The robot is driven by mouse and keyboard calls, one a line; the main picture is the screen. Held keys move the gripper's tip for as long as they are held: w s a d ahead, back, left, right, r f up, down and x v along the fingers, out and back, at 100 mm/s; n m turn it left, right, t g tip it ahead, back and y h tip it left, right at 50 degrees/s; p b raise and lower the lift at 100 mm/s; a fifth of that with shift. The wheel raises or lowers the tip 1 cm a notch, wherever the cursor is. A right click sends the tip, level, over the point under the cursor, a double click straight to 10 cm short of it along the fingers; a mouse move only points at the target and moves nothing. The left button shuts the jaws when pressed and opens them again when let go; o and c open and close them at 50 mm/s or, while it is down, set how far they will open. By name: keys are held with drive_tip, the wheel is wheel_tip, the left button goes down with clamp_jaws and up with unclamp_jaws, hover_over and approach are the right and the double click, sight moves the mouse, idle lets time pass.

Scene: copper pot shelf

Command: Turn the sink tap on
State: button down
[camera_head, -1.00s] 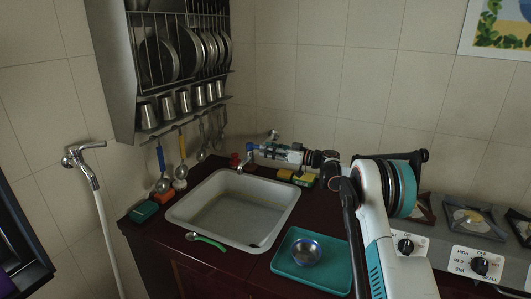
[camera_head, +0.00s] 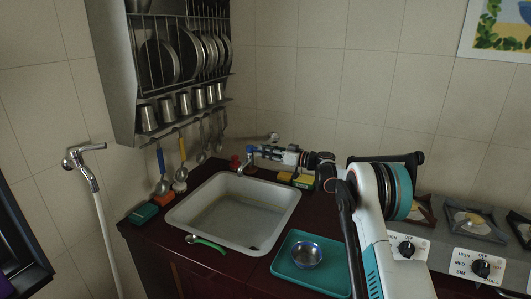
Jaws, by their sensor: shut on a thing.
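The sink (camera_head: 232,210) is a pale square basin set in the dark red counter. The sink tap (camera_head: 242,168) stands at the basin's back edge; its small metal spout shows over the basin. My gripper (camera_head: 251,151) reaches in from the right, at the top of the tap. It is shut on the tap, most likely its handle, though the fingers hide the exact contact. I see no clear water stream from the spout.
A sponge (camera_head: 303,181) lies behind the sink, close under my arm. A teal tray (camera_head: 290,273) with a metal bowl (camera_head: 307,254) is at the front right. A dish rack (camera_head: 140,80) hangs above left. A stove (camera_head: 440,225) is at right. A wall tap (camera_head: 83,160) is far left.

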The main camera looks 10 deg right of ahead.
drive_tip(key=shift+s+a+f+m+t+h, duration=0.1)
drive_tip(key=shift+s+a+m+t+h, duration=0.2)
drive_tip(key=shift+m+t+h, duration=0.3)
drive_tip(key=shift+s+a+r+m+t+h, duration=0.1)
drive_tip(key=shift+s+a+m+t+h, duration=0.2)
drive_tip(key=shift+m+t+h, duration=0.3)
drive_tip(key=shift+s+a+f+m+t+h, duration=0.1)
drive_tip(key=shift+s+a+m+t+h, duration=0.2)
drive_tip(key=shift+m+t+h, duration=0.25)
drive_tip(key=shift+s+a+m+t+h, duration=0.15)
drive_tip(key=shift+a+m+t+h, duration=0.15)
drive_tip(key=shift+m+t+h, duration=0.55)
drive_tip(key=shift+s+a+m+t+h, duration=0.15)
drive_tip(key=shift+a+m+t+h, duration=0.2)
drive_tip(key=shift+h, duration=0.75)
drive_tip(key=shift+b, duration=0.3)
drive_tip(key=c, duration=1.6)
unclamp_jaws()
drive_tip(key=shift+d, duration=0.1)
drive_tip(key=shift+o, duration=0.2)
drive_tip(key=shift+s, duration=0.1)
drive_tip(key=v, duration=1.1)
drive_tip(key=shift+s+d, duration=0.15)
drive_tip(key=shift+s, duration=0.25)
